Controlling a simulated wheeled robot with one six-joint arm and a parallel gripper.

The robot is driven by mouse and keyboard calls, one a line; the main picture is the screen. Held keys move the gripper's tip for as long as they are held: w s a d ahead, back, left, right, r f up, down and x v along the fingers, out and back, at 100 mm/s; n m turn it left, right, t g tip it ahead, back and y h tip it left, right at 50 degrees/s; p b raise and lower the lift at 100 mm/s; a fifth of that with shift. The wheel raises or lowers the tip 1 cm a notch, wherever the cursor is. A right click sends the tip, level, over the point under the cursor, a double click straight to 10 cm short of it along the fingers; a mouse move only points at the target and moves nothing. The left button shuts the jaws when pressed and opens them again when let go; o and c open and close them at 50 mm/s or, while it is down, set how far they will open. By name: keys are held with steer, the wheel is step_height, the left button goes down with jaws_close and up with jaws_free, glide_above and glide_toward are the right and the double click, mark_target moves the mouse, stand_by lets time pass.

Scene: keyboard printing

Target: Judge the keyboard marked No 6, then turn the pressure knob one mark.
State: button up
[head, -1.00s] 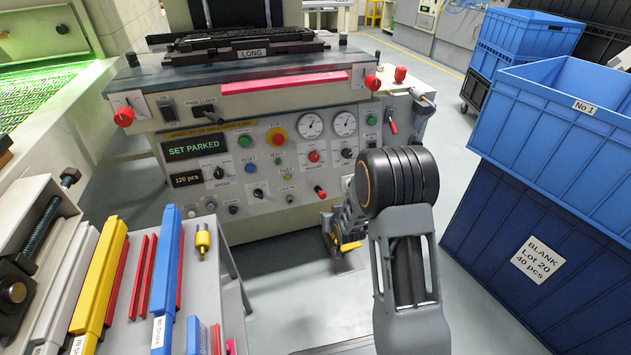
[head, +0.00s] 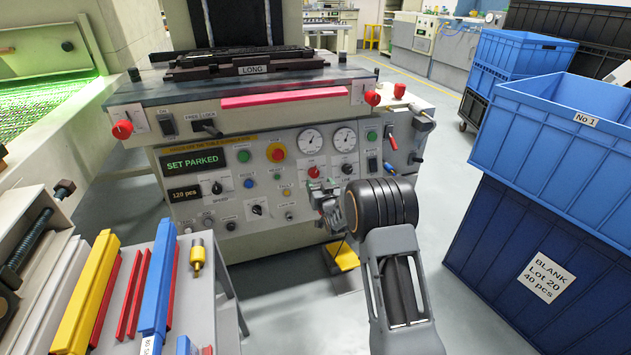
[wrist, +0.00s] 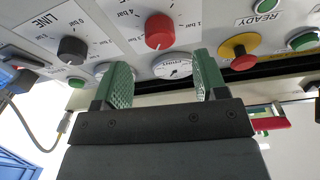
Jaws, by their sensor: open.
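The pressure knob is a red knob (head: 313,172) on the printing machine's front panel, below the left gauge. In the wrist view the red knob (wrist: 158,30) has bar marks around it, and its white line points toward the fingers' side. My gripper (head: 322,190) is close to the panel at this knob. In the wrist view my gripper (wrist: 162,78) is open with green pads and nothing between them; the knob lies just beyond the fingertips, between their lines. No keyboard marked No 6 can be made out.
The LINE knob (wrist: 72,50) and the red-and-yellow stop button (wrist: 239,50) flank the red knob. A bench with coloured bars (head: 157,285) stands at left. Blue crates (head: 560,130) stack at right. A yellow pedal (head: 343,257) is below the panel.

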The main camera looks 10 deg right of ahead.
mark_target(314, 175)
steer(key=shift+w+a+b, duration=0.15)
steer(key=shift+w+b, duration=0.2)
steer(key=shift+w, duration=1)
steer(key=shift+w+a+b, duration=0.1)
steer(key=shift+w+b, duration=0.25)
steer(key=shift+w, duration=1)
steer(key=c, duration=0.9)
steer(key=shift+c, duration=0.2)
steer(key=shift+m, duration=0.4)
steer(key=shift+a+m+g+h, duration=0.15)
steer(key=shift+m+h, duration=0.55)
steer(key=shift+m, duration=1.05)
steer(key=shift+a+m+g+h, duration=0.15)
steer(key=shift+m+h, duration=0.55)
steer(key=shift+m, duration=1.05)
steer(key=shift+d, duration=0.1)
steer(key=o, duration=0.9)
